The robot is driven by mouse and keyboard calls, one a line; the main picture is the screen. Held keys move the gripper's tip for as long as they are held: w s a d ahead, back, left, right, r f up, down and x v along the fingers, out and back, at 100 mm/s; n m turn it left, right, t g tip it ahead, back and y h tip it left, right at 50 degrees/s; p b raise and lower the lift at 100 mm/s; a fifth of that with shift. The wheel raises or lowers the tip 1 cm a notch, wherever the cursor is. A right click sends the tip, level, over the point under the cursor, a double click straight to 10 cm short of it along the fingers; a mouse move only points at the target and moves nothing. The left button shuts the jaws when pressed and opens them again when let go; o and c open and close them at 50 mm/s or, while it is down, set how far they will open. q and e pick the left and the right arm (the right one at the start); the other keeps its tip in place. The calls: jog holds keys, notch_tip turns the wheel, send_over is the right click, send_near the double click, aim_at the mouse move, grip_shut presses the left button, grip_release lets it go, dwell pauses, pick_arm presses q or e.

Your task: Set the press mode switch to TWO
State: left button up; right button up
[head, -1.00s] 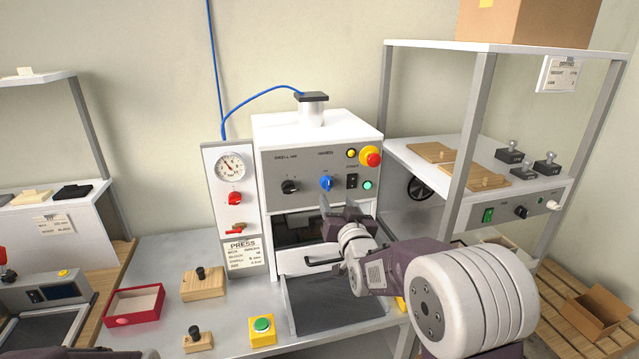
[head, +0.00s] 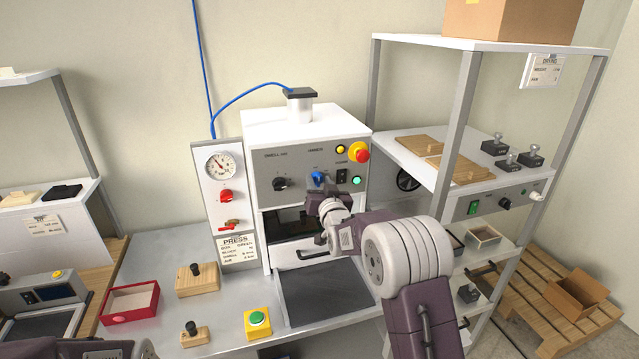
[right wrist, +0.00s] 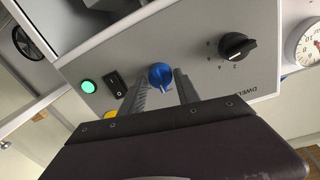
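The press (head: 300,130) is a white box with a grey control panel. Its blue mode switch (head: 318,178) sits mid-panel, between the black dwell knob (head: 281,184) and a black rocker switch (head: 342,176). In the right wrist view the blue switch (right wrist: 160,75) lies between the two fingers of my right gripper (right wrist: 161,88), which stand apart on either side of it. Contact with the knob cannot be made out. In the head view my right gripper (head: 317,192) is right in front of the switch. The switch's setting label is too small to read. My left gripper's fingers do not show.
A yellow button, a red emergency stop (head: 358,152) and a lit green lamp (head: 356,181) are right of the switch. A gauge panel (head: 208,190) stands left of the press. A shelf unit (head: 450,120) stands close on the right.

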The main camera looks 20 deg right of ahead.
jog(key=shift+a, duration=0.1)
grip_shut()
jog(key=shift+f+m+b, duration=0.15)
jog(key=shift+m+b, duration=0.85)
jog(key=shift+b, duration=0.1)
jog(key=m+b, duration=0.2)
jog(key=m, duration=0.1)
jog(key=shift+m+b, duration=0.3)
jog(key=shift+b, duration=0.1)
jog(key=m+b, duration=0.1)
jog(key=m, duration=0.2)
jog(key=shift+g+b, duration=0.3)
jog(key=shift+b, duration=0.05)
jog(key=shift+m+y, duration=0.3)
jog(key=shift+m, duration=1.2)
jog(key=shift+b, duration=0.3)
jog(key=o, duration=0.5)
grip_release()
jog(key=shift+o, duration=0.2)
